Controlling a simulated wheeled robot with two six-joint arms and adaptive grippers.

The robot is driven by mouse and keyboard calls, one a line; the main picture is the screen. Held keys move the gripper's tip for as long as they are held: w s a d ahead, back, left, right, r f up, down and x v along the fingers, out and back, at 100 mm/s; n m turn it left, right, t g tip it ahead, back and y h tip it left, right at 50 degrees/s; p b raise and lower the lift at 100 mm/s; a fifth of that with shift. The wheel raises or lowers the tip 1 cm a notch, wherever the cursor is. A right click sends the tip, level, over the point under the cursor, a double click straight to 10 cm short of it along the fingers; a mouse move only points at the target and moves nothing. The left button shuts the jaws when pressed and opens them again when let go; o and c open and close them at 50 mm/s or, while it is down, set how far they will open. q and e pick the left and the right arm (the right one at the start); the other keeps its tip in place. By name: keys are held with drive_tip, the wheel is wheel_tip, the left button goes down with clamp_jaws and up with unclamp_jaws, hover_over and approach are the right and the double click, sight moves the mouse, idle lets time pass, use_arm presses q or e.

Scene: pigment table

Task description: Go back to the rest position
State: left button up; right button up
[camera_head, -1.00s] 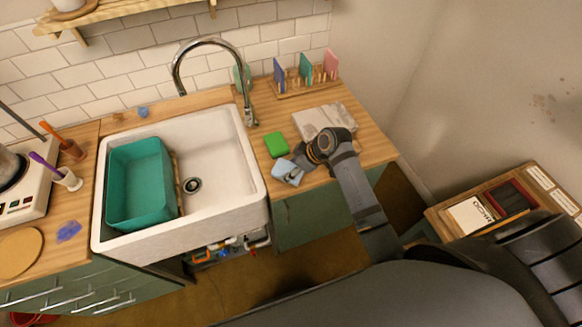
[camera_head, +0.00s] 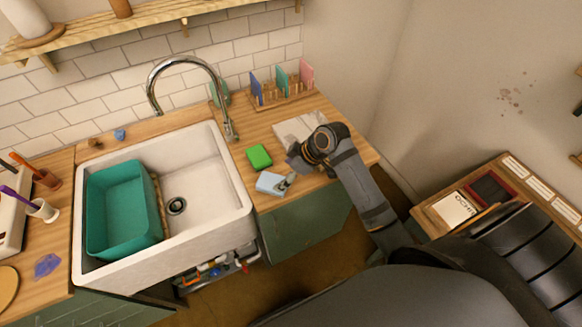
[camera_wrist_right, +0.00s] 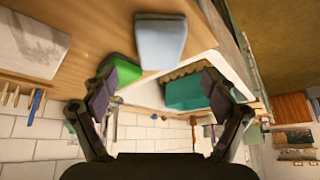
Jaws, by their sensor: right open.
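My right gripper (camera_head: 288,181) hangs over the counter's front edge, beside a light blue block (camera_head: 268,184) on the wood. In the right wrist view, its two fingers (camera_wrist_right: 163,92) stand wide apart with nothing between them. The light blue block (camera_wrist_right: 161,40) shows beyond the fingertips there, apart from them. A green sponge-like block (camera_head: 259,157) lies just behind the blue one; it also shows in the wrist view (camera_wrist_right: 124,70) near one finger. My left gripper is not in view.
The white sink (camera_head: 205,170) holds a teal tub (camera_head: 120,215), with a tall faucet (camera_head: 232,128) behind. A grey-white slab (camera_head: 298,128) and a rack of coloured cards (camera_head: 284,95) stand on the right counter. A low side table (camera_head: 440,215) stands at right, near my arm.

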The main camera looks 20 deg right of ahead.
drive_tip(key=v, duration=0.5)
drive_tip(key=shift+s+d+r, duration=0.1)
drive_tip(key=shift+d+r, duration=0.05)
drive_tip(key=shift+r, duration=0.05)
